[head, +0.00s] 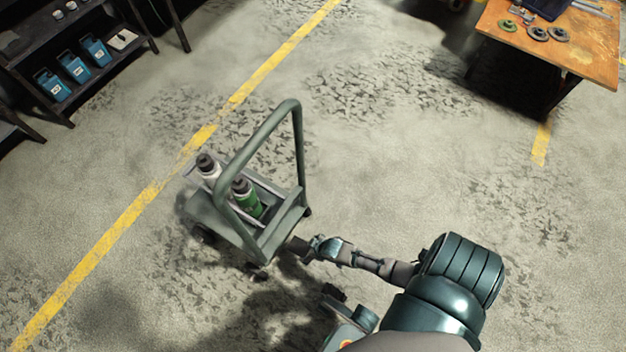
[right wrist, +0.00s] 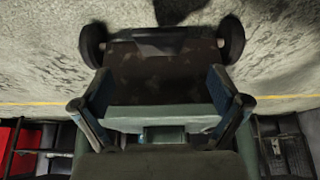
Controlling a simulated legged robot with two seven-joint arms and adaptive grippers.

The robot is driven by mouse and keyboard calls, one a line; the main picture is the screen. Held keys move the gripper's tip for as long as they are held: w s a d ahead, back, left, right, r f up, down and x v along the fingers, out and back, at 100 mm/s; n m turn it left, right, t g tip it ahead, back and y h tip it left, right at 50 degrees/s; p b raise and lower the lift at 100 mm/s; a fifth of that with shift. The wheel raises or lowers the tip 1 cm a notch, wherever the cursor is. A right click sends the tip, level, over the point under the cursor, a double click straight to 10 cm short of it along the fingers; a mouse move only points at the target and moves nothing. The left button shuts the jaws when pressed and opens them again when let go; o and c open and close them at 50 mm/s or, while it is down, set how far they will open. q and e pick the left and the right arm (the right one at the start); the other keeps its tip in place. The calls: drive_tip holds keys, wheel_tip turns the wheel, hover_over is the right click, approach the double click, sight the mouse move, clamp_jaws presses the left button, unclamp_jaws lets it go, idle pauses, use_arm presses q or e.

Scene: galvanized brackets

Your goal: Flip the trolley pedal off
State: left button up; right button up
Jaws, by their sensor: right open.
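The trolley (head: 222,222) is a small green-grey cart with a tall looped handle, standing on the floor in the head view. My right gripper (head: 297,245) is low beside its right end, near the foot of the handle. In the right wrist view my right gripper (right wrist: 160,88) is open, with its two fingers apart and nothing seen between them but the trolley behind. That view looks upside down, with a trolley wheel (right wrist: 93,45) on either side. A dark flat piece between the wheels may be the pedal (right wrist: 160,46); its position cannot be told. My left gripper is not in view.
A yellow line (head: 125,218) crosses open concrete floor.

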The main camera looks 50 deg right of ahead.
drive_tip(key=shift+v, duration=1.45)
